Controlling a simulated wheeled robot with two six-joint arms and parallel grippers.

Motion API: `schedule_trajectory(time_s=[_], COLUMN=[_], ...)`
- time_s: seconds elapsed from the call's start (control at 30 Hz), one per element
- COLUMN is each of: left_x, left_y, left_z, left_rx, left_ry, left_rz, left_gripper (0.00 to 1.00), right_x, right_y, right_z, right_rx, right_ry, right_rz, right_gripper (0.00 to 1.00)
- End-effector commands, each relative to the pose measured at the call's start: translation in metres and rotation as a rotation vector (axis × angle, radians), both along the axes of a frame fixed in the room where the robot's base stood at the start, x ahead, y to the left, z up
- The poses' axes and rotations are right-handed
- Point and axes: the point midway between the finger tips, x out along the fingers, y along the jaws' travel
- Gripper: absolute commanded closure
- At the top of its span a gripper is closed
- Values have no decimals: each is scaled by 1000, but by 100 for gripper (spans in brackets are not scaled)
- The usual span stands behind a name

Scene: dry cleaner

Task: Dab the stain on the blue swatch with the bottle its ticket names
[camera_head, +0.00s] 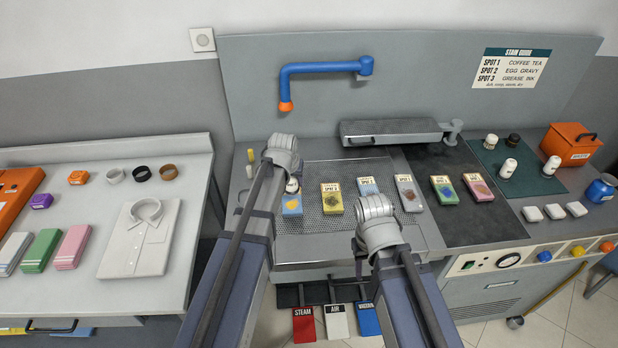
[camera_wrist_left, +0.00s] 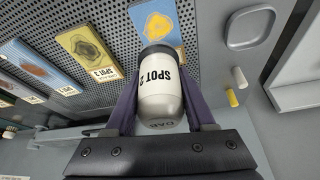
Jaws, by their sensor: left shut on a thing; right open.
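My left gripper (camera_head: 287,165) is shut on a white and grey bottle (camera_wrist_left: 162,95), which has a dark end and reads SPOT 2 in the left wrist view. The blue swatch (camera_head: 291,206) lies on the perforated board below it; a yellow-orange stain shows on it in the left wrist view (camera_wrist_left: 168,12). The bottle's dark end overlaps the swatch's near end there, hiding its ticket; I cannot tell whether they touch. My right gripper (camera_head: 376,228) is open and empty over the board's front, its fingertips mostly hidden. A stain guide (camera_head: 516,67) lists SPOT 2 for egg and gravy.
Yellow (camera_head: 332,198), light blue (camera_head: 368,187) and grey (camera_head: 408,193) swatches lie to the right, with green and pink ones further on. Several bottles stand on a green mat (camera_head: 530,175). A blue pipe (camera_head: 320,68) juts from the back panel. A shirt lies left.

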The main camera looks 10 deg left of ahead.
Motion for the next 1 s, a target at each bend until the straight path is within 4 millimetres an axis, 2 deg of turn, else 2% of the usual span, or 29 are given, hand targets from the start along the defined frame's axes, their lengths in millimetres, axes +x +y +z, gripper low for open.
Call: schedule_trajectory(time_s=[0.2, 0.47, 0.67, 1.0], left_x=[1, 1, 1, 1], left_y=[0, 1, 0, 0], left_z=[10, 5, -7, -41], left_rx=[0, 0, 0, 0], left_ry=[0, 0, 0, 0], left_rz=[0, 0, 0, 0], left_gripper=[100, 100, 100, 100], right_x=[0, 0, 0, 0], right_y=[0, 0, 0, 0], right_z=[10, 5, -7, -41], right_rx=[0, 0, 0, 0], right_ry=[0, 0, 0, 0], right_rz=[1, 0, 0, -1], right_gripper=[50, 50, 50, 50])
